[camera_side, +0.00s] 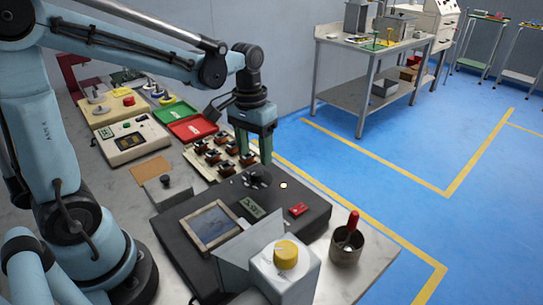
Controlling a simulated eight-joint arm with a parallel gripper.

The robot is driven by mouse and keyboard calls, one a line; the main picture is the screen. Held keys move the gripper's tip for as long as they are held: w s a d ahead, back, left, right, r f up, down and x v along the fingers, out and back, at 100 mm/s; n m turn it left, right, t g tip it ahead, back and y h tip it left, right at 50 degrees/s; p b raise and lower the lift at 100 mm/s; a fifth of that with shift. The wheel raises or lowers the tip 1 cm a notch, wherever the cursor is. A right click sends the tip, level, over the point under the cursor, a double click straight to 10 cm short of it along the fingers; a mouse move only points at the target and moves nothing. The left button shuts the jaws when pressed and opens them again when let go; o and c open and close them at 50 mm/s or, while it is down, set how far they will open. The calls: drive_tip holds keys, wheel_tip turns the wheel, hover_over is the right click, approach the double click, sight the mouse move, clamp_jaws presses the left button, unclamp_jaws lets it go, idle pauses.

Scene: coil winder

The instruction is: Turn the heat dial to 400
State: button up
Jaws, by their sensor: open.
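A yellow dial (286,254) sits on top of a light grey box (284,276) at the front of the bench. It is the largest dial in view, but I cannot read any numbers or a heat label on it. My gripper (254,158) points down, with its greenish fingers apart and nothing seen between them. It is beside a rack of small coil parts (218,153) and behind the black console (300,222), well away from the yellow dial. The fingertips are partly hidden.
The console carries a screen (210,226), a small display (251,208), a dark knob-like part (259,177) and a red button (298,209). A metal cup (347,247) holds a red-handled tool. Red (192,128) and green (174,112) trays lie farther back.

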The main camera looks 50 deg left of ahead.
sight(256, 172)
drive_tip(key=shift+d+f, duration=0.15)
drive_tip(key=shift+f, duration=2.4)
drive_tip(key=shift+c, duration=0.3)
drive_tip(key=c, duration=1)
drive_tip(key=shift+m, duration=0.3)
drive_tip(key=m, duration=0.4)
drive_tip(key=shift+m+g, duration=0.3)
drive_tip(key=shift+m, duration=1.7)
